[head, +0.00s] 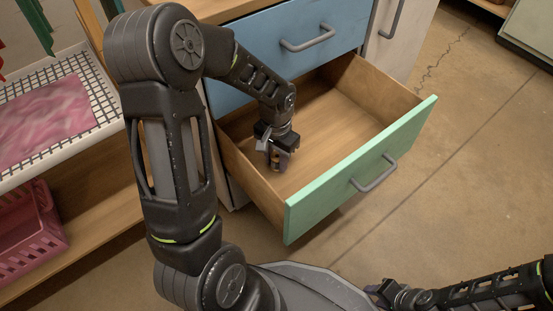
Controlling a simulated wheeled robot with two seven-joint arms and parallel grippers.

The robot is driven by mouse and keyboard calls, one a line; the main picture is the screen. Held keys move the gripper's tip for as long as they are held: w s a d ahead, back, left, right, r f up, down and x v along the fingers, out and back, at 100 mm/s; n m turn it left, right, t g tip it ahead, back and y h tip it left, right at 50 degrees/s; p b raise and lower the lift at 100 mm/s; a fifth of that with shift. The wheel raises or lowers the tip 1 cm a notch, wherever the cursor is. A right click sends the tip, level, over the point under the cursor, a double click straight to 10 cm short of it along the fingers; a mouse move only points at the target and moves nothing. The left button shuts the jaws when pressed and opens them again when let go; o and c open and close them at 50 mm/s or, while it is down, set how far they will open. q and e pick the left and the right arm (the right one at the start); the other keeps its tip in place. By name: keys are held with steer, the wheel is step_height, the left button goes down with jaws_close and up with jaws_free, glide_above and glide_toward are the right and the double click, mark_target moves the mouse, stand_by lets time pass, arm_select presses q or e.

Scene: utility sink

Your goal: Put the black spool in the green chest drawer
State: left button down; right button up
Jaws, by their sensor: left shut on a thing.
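The green chest drawer (325,192) is pulled wide open, and its wooden inside shows. My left arm reaches over its left side. My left gripper (277,163) points down inside the drawer, low near its floor at the left. It is shut on the black spool (281,162), a small dark thing mostly hidden by the fingers. I cannot tell whether the spool touches the drawer floor. My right gripper (376,290) is low at the bottom edge, outside the drawer, with its fingers too small to read.
A closed blue drawer (290,45) with a grey handle sits above the open one. At left, a white rack (105,98) holds a pink cloth (45,118), with a pink basket (35,222) below. The rest of the drawer floor is bare, and open floor lies right.

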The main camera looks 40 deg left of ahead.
mark_target(276, 157)
arm_select(q)
steer(key=c, duration=1)
jaws_free()
steer(key=shift+f, duration=0.1)
step_height(276, 157, up, 12)
steer(key=p, duration=0.5)
steer(key=shift+r, duration=0.2)
